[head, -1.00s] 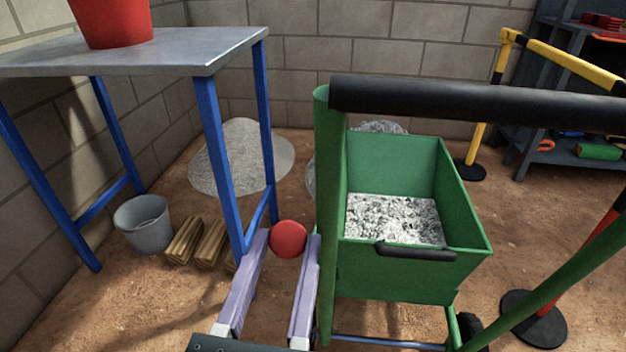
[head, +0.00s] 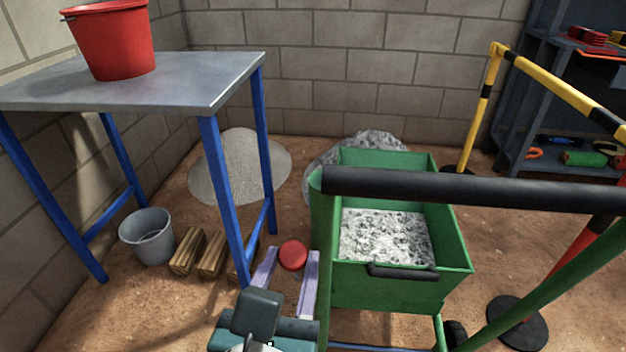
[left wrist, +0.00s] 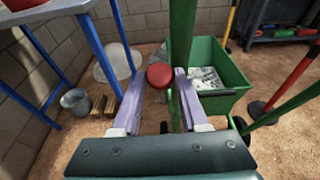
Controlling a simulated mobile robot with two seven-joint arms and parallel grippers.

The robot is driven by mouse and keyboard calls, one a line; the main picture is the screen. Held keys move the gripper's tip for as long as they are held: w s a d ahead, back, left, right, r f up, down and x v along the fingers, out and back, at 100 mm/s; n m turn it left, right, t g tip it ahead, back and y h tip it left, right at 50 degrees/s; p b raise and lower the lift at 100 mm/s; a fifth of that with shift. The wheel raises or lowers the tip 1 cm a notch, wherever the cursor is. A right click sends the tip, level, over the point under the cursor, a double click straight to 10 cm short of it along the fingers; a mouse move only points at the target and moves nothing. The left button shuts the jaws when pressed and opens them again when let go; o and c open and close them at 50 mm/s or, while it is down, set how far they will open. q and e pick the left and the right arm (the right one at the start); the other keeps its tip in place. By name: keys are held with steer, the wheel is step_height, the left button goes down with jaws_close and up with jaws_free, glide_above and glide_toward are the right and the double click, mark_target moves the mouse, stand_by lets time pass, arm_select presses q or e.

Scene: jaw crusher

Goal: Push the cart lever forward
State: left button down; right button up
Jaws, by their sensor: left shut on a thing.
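The cart lever's red knob (head: 293,255) shows just left of the green cart (head: 400,290). My left gripper (head: 290,258) reaches it from below in the picture, with one pale purple finger on each side, and is shut on the lever. The left wrist view also shows the red knob (left wrist: 160,75) between the fingertips of my left gripper (left wrist: 158,82). A thin green stem runs down below the knob there. The cart holds grey gravel (head: 385,237). My right gripper is out of view.
The cart's black push bar (head: 470,190) crosses close in front. A metal table (head: 150,82) with a red bucket (head: 112,40) stands left. A grey bucket (head: 148,236) and wood pieces (head: 200,250) lie near its legs. A yellow-black barrier (head: 560,90) stands right.

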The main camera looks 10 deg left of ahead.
arm_select(q)
steer(key=shift+c, duration=2.2)
jaws_free()
steer(key=p+v, duration=0.2)
steer(key=v, duration=0.8)
